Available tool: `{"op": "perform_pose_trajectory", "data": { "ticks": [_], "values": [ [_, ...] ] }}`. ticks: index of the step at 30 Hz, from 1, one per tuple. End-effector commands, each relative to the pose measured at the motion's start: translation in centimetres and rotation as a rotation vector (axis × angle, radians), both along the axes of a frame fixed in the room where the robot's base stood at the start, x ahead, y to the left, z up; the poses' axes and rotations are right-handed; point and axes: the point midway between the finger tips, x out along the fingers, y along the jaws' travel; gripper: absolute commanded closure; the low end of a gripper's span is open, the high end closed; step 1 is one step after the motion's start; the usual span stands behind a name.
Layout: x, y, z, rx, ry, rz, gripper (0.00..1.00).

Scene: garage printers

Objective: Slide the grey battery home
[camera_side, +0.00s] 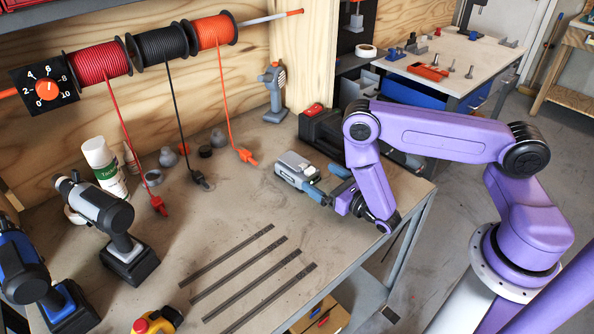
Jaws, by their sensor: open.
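The grey battery (294,166) appears to be the blocky grey piece on the workbench, right of centre, with a darker lower side. My gripper (329,184) is low over the bench just to the right of it, with its blue-grey fingers apart and pointing towards it. I cannot tell whether the fingers touch it. A black unit with a red switch (315,109) stands behind, partly hidden by my arm. A grey drill (105,212) stands upright on a black base at the left. Which of these the battery fits is not clear.
Several dark metal strips (252,282) lie on the bench in front. A blue drill (30,272) stands at the front left. A white can (104,163) and wire spools (160,49) with hanging leads are behind. The bench's right edge (408,228) is close to my gripper.

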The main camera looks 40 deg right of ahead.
Motion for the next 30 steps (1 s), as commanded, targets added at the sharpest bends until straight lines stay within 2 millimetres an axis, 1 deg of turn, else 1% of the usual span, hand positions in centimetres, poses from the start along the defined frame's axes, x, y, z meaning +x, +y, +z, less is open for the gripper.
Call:
{"op": "perform_pose_trajectory", "data": {
  "ticks": [1, 3, 6, 12, 21, 24, 30],
  "values": [
    [1.0, -0.1, 0.2, 0.002, -0.006, -0.004, 0.00],
    [1.9, 0.0, 0.1, 0.002, -0.004, -0.003, 0.00],
    [2.9, 0.1, 0.1, 0.000, -0.002, -0.002, 0.00],
    [4.0, 0.2, 0.1, -0.001, -0.002, -0.002, 0.00],
    [7.8, 0.6, 0.1, 0.000, -0.002, -0.001, 0.00],
    [8.4, 0.6, 0.1, -0.002, -0.001, -0.001, 0.00],
    [8.5, 0.6, 0.1, -0.002, 0.000, 0.000, 0.00]
  ]
}}
